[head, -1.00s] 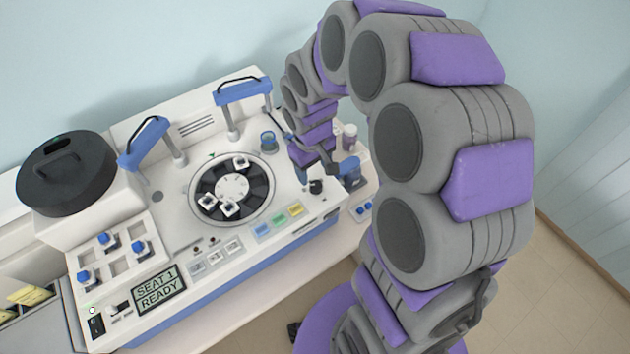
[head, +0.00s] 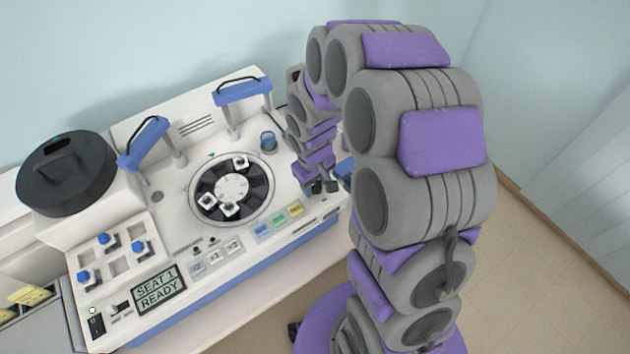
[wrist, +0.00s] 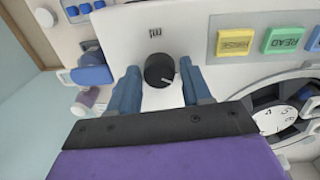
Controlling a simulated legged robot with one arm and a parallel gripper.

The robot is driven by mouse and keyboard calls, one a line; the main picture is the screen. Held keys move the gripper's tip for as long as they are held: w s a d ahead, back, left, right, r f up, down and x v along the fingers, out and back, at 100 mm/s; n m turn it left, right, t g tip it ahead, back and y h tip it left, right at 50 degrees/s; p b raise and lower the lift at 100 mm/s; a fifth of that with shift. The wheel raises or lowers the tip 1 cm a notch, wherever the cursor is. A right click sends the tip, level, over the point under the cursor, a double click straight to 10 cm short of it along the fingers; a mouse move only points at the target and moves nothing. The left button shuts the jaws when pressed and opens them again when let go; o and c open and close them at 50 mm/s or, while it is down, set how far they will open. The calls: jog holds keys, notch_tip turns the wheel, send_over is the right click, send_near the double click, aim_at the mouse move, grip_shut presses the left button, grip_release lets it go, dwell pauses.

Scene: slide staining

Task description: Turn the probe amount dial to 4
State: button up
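My gripper (wrist: 162,84) is open, with one blue-grey finger on each side of the dial. Gaps show between the dial and both fingers, so it is not gripped. In the head view my gripper (head: 325,186) is low over the machine's right front part, and I cannot make out the dial clearly there.
Yellow (head: 296,209), green (head: 279,219) and blue (head: 261,231) buttons lie left of my gripper. A carousel with a numbered white disc (head: 231,187) is farther left. The display (head: 160,288) reads "SEAT 1 READY". A blue-topped item (wrist: 92,75) stands beside the panel.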

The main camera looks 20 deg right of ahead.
jog(key=c, duration=0.7)
jog(key=shift+m, duration=0.3)
jog(key=m+b, duration=0.2)
jog(key=m, duration=0.3)
jog(key=m+b, duration=0.1)
jog(key=m, duration=0.5)
jog(key=shift+g, duration=0.3)
jog(key=o, duration=1)
